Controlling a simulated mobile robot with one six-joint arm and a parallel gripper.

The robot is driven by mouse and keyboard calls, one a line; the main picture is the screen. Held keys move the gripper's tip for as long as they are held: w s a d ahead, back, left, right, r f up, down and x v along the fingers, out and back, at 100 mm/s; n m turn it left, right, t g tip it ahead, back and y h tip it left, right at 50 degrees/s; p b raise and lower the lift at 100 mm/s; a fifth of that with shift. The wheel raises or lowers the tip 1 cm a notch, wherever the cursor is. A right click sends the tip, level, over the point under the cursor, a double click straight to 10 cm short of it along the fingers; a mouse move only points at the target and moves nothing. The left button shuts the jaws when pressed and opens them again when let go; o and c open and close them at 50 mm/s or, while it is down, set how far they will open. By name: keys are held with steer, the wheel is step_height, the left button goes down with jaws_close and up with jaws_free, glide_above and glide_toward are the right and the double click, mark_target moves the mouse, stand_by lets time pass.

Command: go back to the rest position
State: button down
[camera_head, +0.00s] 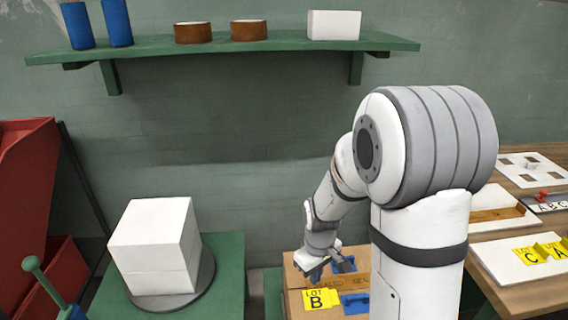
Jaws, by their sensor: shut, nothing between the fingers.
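My gripper (330,268) is at the end of my white and grey arm, low in the middle of the head view. It points down over a cardboard box (296,278) that has blue parts on it. The fingers are small and dark here. I see nothing held between them. A yellow card reading "LOT B" (321,299) stands at the front of the box, just below my gripper. My arm hides part of the box's right side.
A white block (153,245) sits on a round grey plate (205,280) on a green table (229,291) at left. A green shelf (230,45) crosses the wall above. A wooden table (528,286) with trays and yellow cards stands at right. A red cabinet (28,170) is far left.

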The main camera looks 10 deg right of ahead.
steer(key=s+d+r+m+t+p, duration=0.1)
steer(key=s+r+m+p, duration=0.1)
steer(key=s+r, duration=0.5)
steer(key=s+r+m+t+p, duration=0.1)
steer(key=s+r+m+p, duration=0.2)
steer(key=s+r, duration=0.4)
step_height(320, 180, up, 8)
steer(key=shift+d+m+t+p, duration=0.3)
steer(key=shift+d+m, duration=0.05)
steer(key=shift+m, duration=0.15)
